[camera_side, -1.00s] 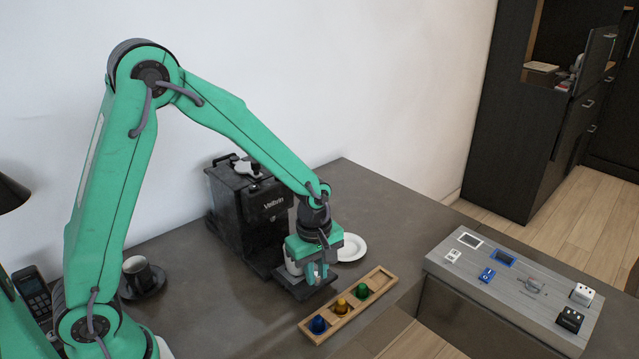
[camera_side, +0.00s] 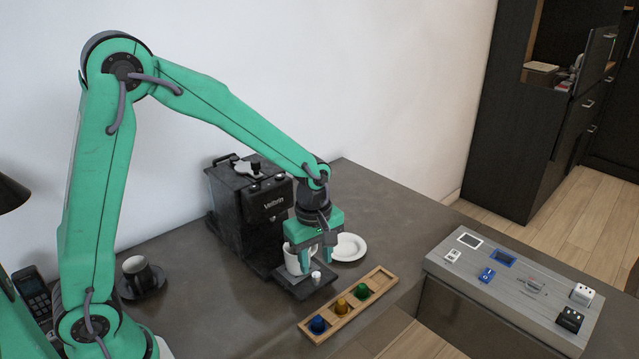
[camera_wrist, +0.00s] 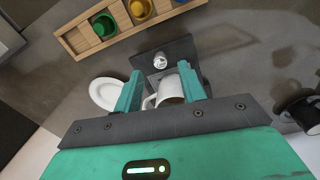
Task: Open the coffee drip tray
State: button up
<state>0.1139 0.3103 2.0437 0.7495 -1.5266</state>
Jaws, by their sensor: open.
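The black coffee machine (camera_side: 262,205) stands against the wall. Its dark drip tray (camera_side: 296,285) juts out at the front and also shows in the wrist view (camera_wrist: 182,50). A small silver-white knob (camera_side: 316,277) stands at the tray's outer end, also in the wrist view (camera_wrist: 160,60). A white mug (camera_side: 295,262) is at the tray, partly hidden by my gripper; the wrist view shows it with dark contents (camera_wrist: 170,88). My gripper (camera_side: 317,258) is open and points down over the tray. In the wrist view its two fingers (camera_wrist: 160,76) flank the mug, with the knob just beyond their tips.
A wooden holder (camera_side: 345,308) with blue, yellow and green pieces lies in front of the tray. A white plate (camera_side: 348,247) lies to the right. A dark cup on a saucer (camera_side: 141,277) stands at left. A grey switch panel (camera_side: 510,290) is at far right.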

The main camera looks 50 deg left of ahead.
jog(key=shift+s+r, duration=0.1)
jog(key=shift+r, duration=1.8)
jog(key=shift+r, duration=0.1)
jog(key=shift+s+a+r, duration=0.1)
jog(key=shift+s+r, duration=0.05)
jog(key=shift+r, duration=0.05)
jog(key=s+a+r+m+t, duration=0.2)
jog(key=s+r+m, duration=0.4)
jog(key=s+m, duration=0.2)
jog(key=s+a+r+m+t, duration=0.2)
jog(key=s+r+m+t, duration=0.1)
jog(key=s+r+m, duration=0.3)
jog(key=s+m, duration=0.2)
jog(key=s, duration=0.1)
jog(key=shift+a, duration=0.2)
